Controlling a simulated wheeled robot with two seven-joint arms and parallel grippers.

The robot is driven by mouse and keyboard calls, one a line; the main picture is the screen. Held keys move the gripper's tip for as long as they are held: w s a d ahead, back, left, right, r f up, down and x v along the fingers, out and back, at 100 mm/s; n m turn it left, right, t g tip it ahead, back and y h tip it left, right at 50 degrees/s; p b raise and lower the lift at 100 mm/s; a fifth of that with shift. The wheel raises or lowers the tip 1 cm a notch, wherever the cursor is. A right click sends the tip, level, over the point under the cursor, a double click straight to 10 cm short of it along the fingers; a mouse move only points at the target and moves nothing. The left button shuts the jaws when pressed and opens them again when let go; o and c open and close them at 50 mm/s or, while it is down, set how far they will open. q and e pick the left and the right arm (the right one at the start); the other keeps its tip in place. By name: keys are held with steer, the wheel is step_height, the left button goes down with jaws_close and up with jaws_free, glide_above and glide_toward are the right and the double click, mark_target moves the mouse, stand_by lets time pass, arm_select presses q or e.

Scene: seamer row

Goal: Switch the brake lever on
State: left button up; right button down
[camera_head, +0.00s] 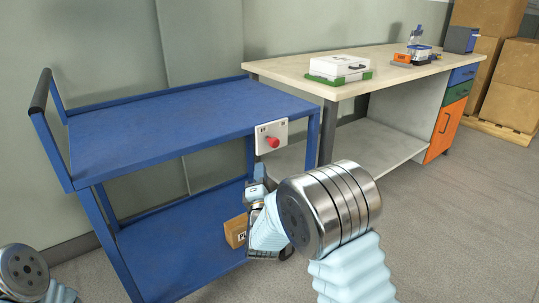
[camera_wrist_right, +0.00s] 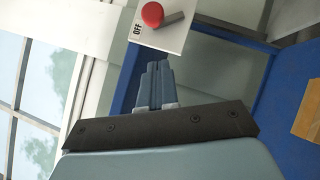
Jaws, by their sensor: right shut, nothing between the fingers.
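The brake lever is a red knob (camera_head: 273,142) on a white plate (camera_head: 279,127) at the near right corner of the blue cart (camera_head: 180,120). In the right wrist view the red knob (camera_wrist_right: 152,14) sits on a grey stem, close to the word OFF on the plate (camera_wrist_right: 178,42). My right gripper (camera_head: 259,172) is below the plate, its fingers together and empty. In the wrist view its fingertips (camera_wrist_right: 157,68) point at the plate's lower edge, seemingly just short of it. My left arm shows at the bottom left; its gripper is out of view.
A cardboard box (camera_head: 236,231) lies on the cart's lower shelf, partly behind my right gripper. A workbench (camera_head: 420,75) with a white case (camera_head: 338,67) and small equipment stands behind, to the right. Stacked boxes (camera_head: 515,85) are at the far right. The floor at right is clear.

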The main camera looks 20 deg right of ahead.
mark_target(269, 142)
steer(key=shift+w+d+r+p, duration=0.15)
steer(key=shift+w+d+r, duration=0.25)
steer(key=shift+w+d, duration=0.3)
steer(key=shift+w+d+r+p, duration=0.15)
steer(key=shift+w+d+r, duration=0.25)
steer(key=shift+w+d, duration=0.2)
steer(key=shift+w+d+r+p, duration=0.15)
steer(key=shift+w+d+r, duration=0.25)
steer(key=shift+w+d, duration=0.3)
steer(key=shift+a, duration=0.1)
